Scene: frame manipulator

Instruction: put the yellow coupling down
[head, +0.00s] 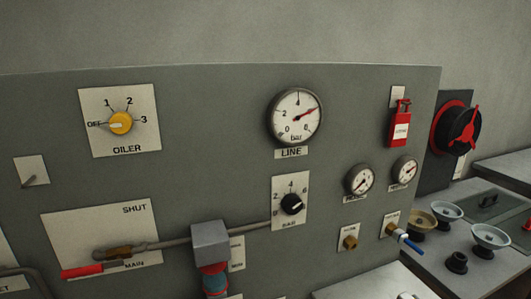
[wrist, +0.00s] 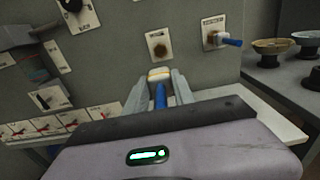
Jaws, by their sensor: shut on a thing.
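My gripper (wrist: 159,88) shows in the wrist view, its two grey fingers closed on a small piece with a pale yellow-tan end, which I take to be the yellow coupling (wrist: 159,73). A blue part (wrist: 160,96) shows between the fingers, just nearer than the pale end; I cannot tell whether it is a hose or part of the coupling. The held piece is in front of the grey panel, above or near the light bench (wrist: 262,112). Whether it touches anything is not clear. I cannot make out my gripper in the head view.
The grey panel (head: 190,180) bears dials, knobs and a brass port (head: 348,243). A blue-handled valve (head: 405,239) sticks out at its right. A light bench top (head: 365,284) lies below. Bowls (head: 490,239) and a black ring (head: 456,263) stand on the right-hand table.

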